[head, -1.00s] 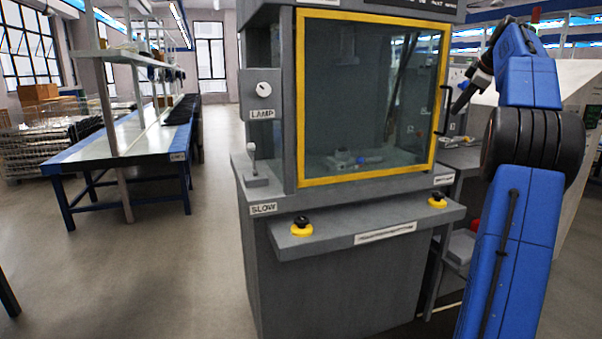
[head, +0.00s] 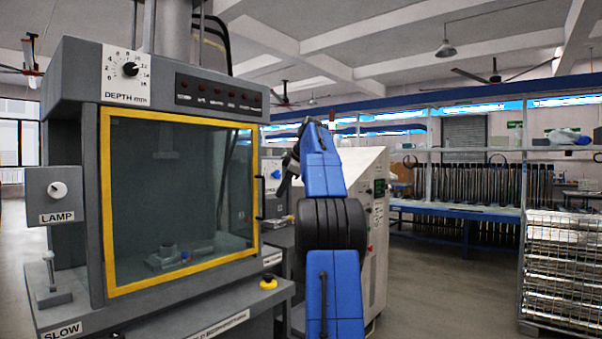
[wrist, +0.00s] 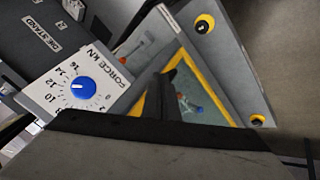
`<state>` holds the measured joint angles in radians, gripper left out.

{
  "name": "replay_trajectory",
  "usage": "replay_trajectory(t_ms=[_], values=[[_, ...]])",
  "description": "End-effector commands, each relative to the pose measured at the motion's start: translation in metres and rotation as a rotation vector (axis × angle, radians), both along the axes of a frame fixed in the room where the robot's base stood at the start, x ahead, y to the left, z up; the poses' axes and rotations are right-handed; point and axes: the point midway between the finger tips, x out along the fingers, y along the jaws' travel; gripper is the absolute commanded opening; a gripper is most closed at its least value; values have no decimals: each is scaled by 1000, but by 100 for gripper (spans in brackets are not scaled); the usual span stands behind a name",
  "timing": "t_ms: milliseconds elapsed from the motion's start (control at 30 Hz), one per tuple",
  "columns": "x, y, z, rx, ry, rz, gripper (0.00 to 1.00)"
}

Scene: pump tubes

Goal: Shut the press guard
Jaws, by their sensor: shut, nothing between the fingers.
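The press guard (head: 106,222) is a clear pane in a yellow frame on the front of the grey press (head: 72,140). It appears to lie flush over the opening, with a black handle (head: 262,198) on its right edge. Behind the pane, a small fixture (head: 170,258) shows dimly. My gripper (head: 283,184) is shut and empty, just right of the guard's handle edge, with no clear contact. In the wrist view, my dark fingers (wrist: 168,88) overlap the yellow-framed guard (wrist: 207,84), so the gap between them is hard to judge.
A lamp knob box (head: 56,194) and a lever (head: 50,275) are at the press's left. A pale cabinet (head: 345,165) stands behind my arm. The wrist view shows a force dial (wrist: 82,88). Open floor lies to the right.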

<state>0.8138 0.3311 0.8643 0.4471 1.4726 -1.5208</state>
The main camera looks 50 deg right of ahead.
Motion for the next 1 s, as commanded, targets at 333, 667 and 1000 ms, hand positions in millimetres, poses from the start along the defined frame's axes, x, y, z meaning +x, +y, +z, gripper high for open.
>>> replay_trajectory(t_ms=[333,667,1000], values=[[-15,-21,31,0,1,-3,0],[-25,-36,56,-1,0,-3,0],[-32,-42,68,0,1,-2,0]])
